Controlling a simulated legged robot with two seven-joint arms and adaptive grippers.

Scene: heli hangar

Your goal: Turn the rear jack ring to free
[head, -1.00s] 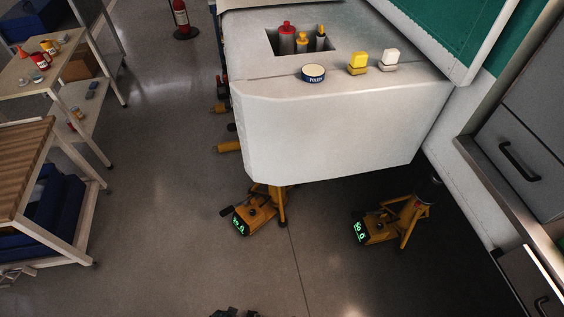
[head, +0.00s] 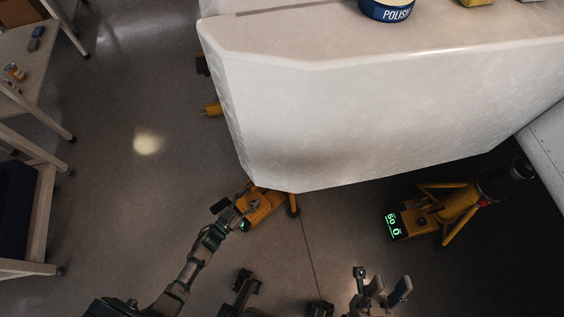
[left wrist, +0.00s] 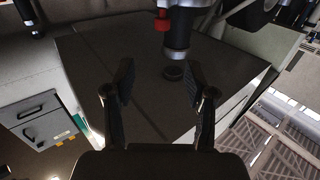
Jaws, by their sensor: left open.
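A yellow jack (head: 262,207) stands on the floor under the front left corner of the white body. A second yellow jack (head: 445,212) stands further right, its green display readable as 50 over 0. My left gripper (head: 236,214) is at the left jack and partly covers its display; I cannot tell whether it touches. In the left wrist view its two fingers (left wrist: 160,95) are spread, with nothing between them. My right gripper (head: 381,283) is open and empty, low in the head view.
A white-framed bench (head: 38,190) and a shelf (head: 28,60) stand at the left. The floor between bench and jacks is clear.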

